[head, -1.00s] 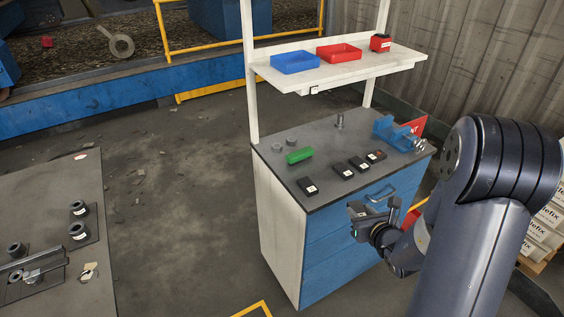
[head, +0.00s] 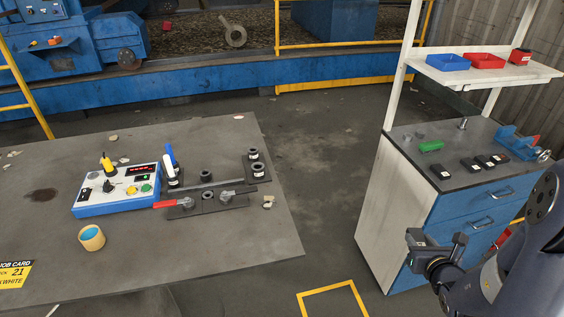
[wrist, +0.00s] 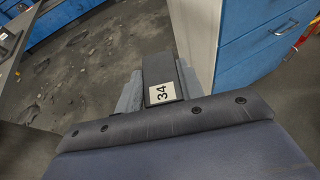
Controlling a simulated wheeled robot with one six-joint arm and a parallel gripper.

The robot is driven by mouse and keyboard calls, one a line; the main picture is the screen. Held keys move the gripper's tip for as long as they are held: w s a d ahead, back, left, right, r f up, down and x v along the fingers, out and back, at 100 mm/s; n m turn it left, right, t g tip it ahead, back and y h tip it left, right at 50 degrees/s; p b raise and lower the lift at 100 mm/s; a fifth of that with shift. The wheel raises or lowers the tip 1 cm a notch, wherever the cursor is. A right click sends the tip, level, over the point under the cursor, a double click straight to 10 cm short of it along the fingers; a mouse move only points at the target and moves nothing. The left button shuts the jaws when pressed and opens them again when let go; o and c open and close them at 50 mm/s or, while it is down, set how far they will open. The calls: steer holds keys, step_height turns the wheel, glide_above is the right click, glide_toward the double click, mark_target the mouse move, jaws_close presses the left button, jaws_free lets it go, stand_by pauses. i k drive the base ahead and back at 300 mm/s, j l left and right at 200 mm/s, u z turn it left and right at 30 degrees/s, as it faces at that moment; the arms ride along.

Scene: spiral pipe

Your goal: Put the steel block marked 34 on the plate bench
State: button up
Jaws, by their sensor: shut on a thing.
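The steel block marked 34 (wrist: 160,78) is dark grey with a white label, seen in the wrist view. My gripper (head: 436,243) is shut on it, with one grey finger on each side. In the head view the gripper hangs in the air in front of the blue-drawered cabinet (head: 455,215), clear of it. A wide grey plate-topped bench (head: 262,255) fills the left of the head view; I take it as the plate bench. The gripper is well to its right, over the floor gap.
Several dark labelled blocks (head: 470,165) and a blue vise (head: 515,140) stand on the cabinet.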

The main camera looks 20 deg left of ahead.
mark_target(136, 235)
steer(key=k+j, duration=0.35)
steer(key=j, duration=0.15)
steer(key=k+j, duration=0.35)
steer(key=j, duration=0.15)
steer(key=k+j, duration=0.35)
steer(key=j, duration=0.65)
steer(key=k+j, duration=0.15)
steer(key=j, duration=0.8)
steer(key=i+j, duration=0.3)
steer(key=j+u, duration=0.05)
steer(key=j, duration=0.05)
